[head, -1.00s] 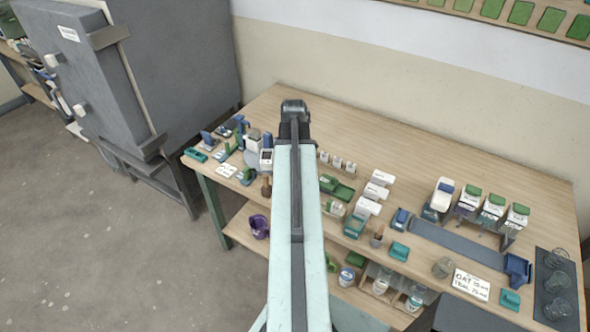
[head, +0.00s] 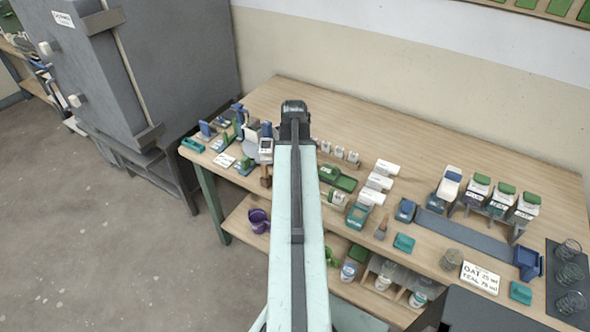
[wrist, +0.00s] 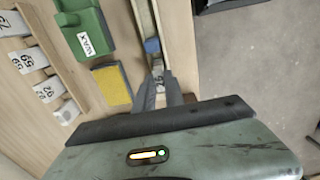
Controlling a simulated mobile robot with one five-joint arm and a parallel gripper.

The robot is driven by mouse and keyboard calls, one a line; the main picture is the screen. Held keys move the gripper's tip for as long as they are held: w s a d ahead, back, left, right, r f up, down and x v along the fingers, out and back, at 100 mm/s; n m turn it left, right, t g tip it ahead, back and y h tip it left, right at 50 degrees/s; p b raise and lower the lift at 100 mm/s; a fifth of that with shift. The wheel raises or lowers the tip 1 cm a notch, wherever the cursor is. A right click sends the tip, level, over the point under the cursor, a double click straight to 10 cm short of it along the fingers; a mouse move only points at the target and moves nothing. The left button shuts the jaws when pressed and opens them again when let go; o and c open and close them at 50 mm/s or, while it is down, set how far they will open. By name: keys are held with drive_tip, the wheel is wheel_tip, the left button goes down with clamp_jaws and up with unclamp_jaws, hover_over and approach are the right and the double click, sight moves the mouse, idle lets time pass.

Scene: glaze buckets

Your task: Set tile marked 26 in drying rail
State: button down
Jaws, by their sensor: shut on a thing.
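My gripper (wrist: 159,84) is shut on a small pale tile (wrist: 159,88) in the wrist view; its number is too small to read. In the head view my gripper (head: 294,108) is seen from behind above the bench, and the arm hides what it holds. In the wrist view several white numbered tiles (wrist: 29,60) stand in a wooden rack to the left of my gripper. Their digits are tilted and hard to read. The rack's tiles also show in the head view (head: 339,152), just right of my arm. I cannot tell which part is the drying rail.
A green block with a white label (wrist: 84,27) and a yellow-faced sponge (wrist: 112,84) lie left of my fingers. A blue piece (wrist: 152,46) is just beyond them.

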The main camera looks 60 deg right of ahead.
drive_tip(key=shift+f+b, duration=0.3)
drive_tip(key=c, duration=1.3)
unclamp_jaws()
drive_tip(key=shift+c, duration=0.2)
drive_tip(key=shift+r, duration=0.1)
wheel_tip(320, 180, up, 7)
drive_tip(key=p, duration=0.7)
